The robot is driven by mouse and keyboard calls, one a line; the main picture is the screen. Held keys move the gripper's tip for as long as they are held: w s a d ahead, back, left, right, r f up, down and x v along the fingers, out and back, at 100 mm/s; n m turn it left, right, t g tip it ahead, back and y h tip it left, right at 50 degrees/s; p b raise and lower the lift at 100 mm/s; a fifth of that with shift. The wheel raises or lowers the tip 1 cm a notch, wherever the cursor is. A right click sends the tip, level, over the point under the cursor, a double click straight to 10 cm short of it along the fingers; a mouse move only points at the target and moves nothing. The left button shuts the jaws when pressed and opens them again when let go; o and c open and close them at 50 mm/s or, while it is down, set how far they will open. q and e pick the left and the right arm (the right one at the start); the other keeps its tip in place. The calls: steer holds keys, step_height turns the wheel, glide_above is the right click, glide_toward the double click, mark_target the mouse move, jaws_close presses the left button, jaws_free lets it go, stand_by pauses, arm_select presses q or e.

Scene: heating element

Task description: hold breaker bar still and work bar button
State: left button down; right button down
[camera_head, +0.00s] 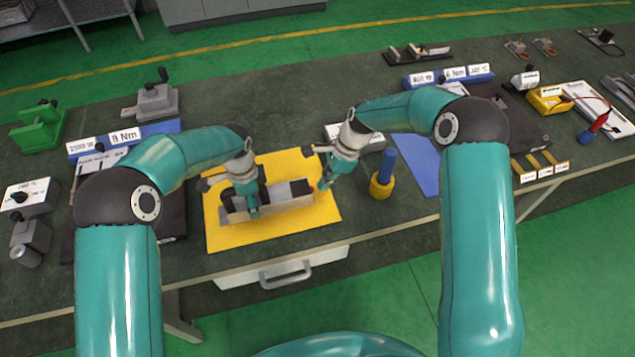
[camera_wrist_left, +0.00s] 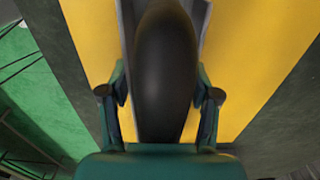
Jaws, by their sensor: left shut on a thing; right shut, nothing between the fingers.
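The breaker bar appears to be the long dark bar (camera_head: 281,191) lying in a light grey holder (camera_head: 290,205) on the yellow mat (camera_head: 235,237). In the left wrist view, a thick rounded black bar end (camera_wrist_left: 166,60) fills the space between my left fingers. My left gripper (camera_head: 248,203) is shut on this bar from above, at the holder's left part. My right gripper (camera_head: 325,184) is shut and empty, beside the holder's right end. A small red spot (camera_head: 314,188) shows near its fingertips; I cannot tell whether they touch it. The bar button itself is not clearly visible.
A blue cylinder in a yellow base (camera_head: 381,188) stands just right of my right gripper. A grey block (camera_head: 352,135) lies behind it. Labelled blue stands, trays and tools line the bench's back and sides. A drawer (camera_head: 285,272) is below the front edge.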

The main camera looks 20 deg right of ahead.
arm_select(q)
steer(key=shift+a, duration=0.15)
arm_select(e)
steer(key=d+v, duration=0.1)
steer(key=v, duration=0.9)
steer(key=shift+d, duration=0.3)
arm_select(q)
steer(key=shift+c, duration=0.9)
jaws_free()
